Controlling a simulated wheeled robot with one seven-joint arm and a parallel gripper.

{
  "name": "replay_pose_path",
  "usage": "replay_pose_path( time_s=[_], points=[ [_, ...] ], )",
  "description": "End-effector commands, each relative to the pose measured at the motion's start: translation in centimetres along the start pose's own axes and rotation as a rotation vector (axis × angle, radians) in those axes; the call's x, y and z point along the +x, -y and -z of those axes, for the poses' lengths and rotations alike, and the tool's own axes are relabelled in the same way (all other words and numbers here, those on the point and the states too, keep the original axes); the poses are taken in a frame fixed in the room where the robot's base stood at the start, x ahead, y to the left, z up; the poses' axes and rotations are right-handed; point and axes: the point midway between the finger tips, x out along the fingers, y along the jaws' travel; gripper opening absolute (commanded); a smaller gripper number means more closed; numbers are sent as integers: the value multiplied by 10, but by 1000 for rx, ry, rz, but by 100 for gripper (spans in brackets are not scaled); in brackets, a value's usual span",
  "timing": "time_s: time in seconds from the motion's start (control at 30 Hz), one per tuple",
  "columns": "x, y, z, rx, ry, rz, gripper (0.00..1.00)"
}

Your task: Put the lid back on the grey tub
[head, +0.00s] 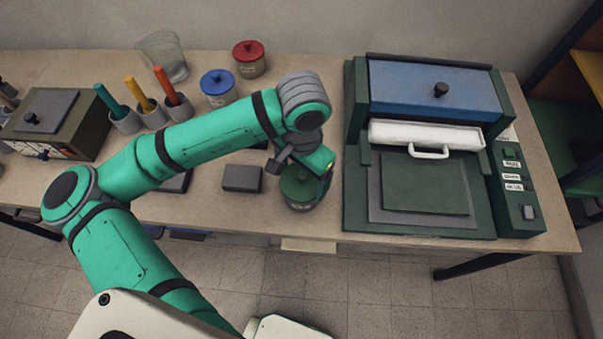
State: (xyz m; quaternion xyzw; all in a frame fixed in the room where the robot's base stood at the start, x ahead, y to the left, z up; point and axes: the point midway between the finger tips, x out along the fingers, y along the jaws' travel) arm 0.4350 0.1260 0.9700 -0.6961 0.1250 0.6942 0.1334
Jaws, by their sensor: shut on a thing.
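A round green lid (298,187) is at the front of the table, just left of the big green machine. Directly under it shows the rim and side of a grey tub (303,207). My gripper (302,172) points down over the lid and is shut on it from above, most likely at its knob, which the gripper hides. The lid lies about level over the tub. I cannot tell whether it rests on the rim or hangs slightly above it.
A red-lidded tub (249,61) and a blue-lidded tub (217,85) stand behind, near a clear glass (164,56). A grey block (242,178) lies left of the tub. The green machine (420,225) stands close on the right. The table's front edge is near.

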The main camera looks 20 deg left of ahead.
Motion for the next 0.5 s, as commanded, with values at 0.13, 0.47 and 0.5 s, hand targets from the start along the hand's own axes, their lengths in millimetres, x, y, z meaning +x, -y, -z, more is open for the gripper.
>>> replay_pose_path(
  time_s=[0.13, 0.47, 0.5],
  points=[
    [1, 0, 0, 0, 0, -1, 63],
    [0, 0, 0, 0, 0, 0, 100],
    [0, 0, 0, 0, 0, 0, 100]
  ],
)
